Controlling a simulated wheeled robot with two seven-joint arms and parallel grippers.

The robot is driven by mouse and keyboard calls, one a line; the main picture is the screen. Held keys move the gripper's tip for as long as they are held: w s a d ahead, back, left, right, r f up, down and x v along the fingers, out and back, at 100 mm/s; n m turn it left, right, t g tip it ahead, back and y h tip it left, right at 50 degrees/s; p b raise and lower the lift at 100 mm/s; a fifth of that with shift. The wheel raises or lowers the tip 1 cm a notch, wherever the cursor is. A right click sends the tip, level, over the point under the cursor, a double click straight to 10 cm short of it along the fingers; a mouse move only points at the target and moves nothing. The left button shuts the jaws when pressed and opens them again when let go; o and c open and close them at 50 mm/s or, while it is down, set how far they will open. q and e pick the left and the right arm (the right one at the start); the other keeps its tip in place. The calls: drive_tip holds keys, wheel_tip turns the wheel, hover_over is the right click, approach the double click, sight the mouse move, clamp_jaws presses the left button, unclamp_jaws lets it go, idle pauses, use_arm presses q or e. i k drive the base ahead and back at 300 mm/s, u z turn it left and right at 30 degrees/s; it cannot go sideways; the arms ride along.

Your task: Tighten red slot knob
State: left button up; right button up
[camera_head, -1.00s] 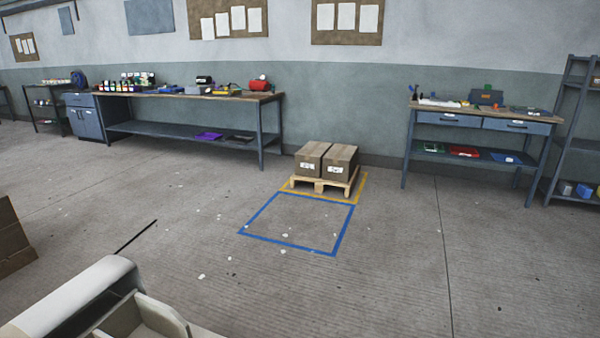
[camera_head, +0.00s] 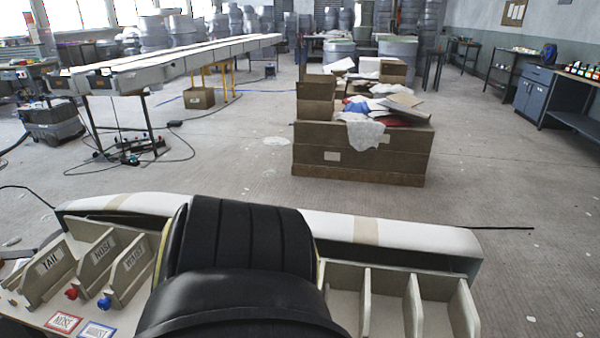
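A long white mould (camera_head: 330,228) with tan bands lies across the near part of the view. At its left end stand pale upright plates labelled TAIL (camera_head: 48,265), NOSE (camera_head: 98,250) and WAIST (camera_head: 130,258). A small red knob (camera_head: 71,294) sits at the lower front end of the NOSE plate. A blue knob (camera_head: 104,303) sits at the front of the WAIST plate. A red-edged NOSE card (camera_head: 63,322) and a blue-edged card (camera_head: 97,331) lie in front. Neither gripper is in view. The red knob's slot is too small to make out.
A large black rounded shape covers the mould's middle; I cannot tell whether it is mine. Unlabelled plates (camera_head: 412,300) stand to its right. Beyond are a wooden crate (camera_head: 360,160) heaped with scrap and a long trestle table (camera_head: 180,62). Open floor lies between, with cables at left.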

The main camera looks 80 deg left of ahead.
sight(72, 294)
drive_tip(key=u, duration=4.3)
